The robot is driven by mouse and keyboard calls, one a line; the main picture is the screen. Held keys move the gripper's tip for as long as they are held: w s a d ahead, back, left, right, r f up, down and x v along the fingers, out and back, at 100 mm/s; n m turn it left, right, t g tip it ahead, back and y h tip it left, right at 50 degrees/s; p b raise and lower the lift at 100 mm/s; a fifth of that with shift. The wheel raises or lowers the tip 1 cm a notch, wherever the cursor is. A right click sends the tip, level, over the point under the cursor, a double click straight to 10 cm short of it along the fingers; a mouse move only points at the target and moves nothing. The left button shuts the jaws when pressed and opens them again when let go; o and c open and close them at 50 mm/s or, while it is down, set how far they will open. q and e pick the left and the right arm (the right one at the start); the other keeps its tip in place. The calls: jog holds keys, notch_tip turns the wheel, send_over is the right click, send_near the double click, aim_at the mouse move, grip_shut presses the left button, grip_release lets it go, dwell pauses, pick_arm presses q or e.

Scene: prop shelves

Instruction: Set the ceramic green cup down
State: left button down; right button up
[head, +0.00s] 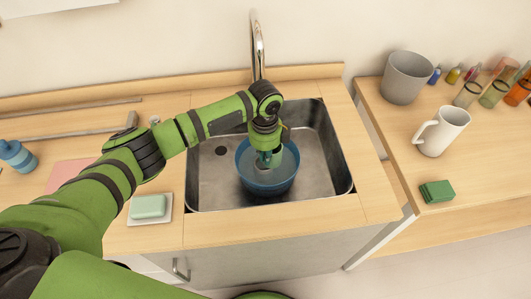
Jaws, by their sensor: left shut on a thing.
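My left gripper (269,157) reaches down over the blue bowl (267,188) that stands in the metal sink. It is shut on a small teal-green thing (264,159), which fits the ceramic green cup. Most of this thing is hidden by the gripper, so its shape and tilt cannot be made out. It is over or inside the bowl's opening; I cannot tell whether it touches the bowl. My right gripper is not in view.
The sink (212,184) has a tall faucet (258,48) behind it. A soap dish (151,208) is on the left counter. That table's front has free room.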

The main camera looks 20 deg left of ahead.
pick_arm(q)
jog(key=c, duration=1.4)
grip_release()
jog(key=shift+f, duration=0.15)
jog(key=shift+r+b, duration=1.1)
jog(key=shift+r, duration=5.55)
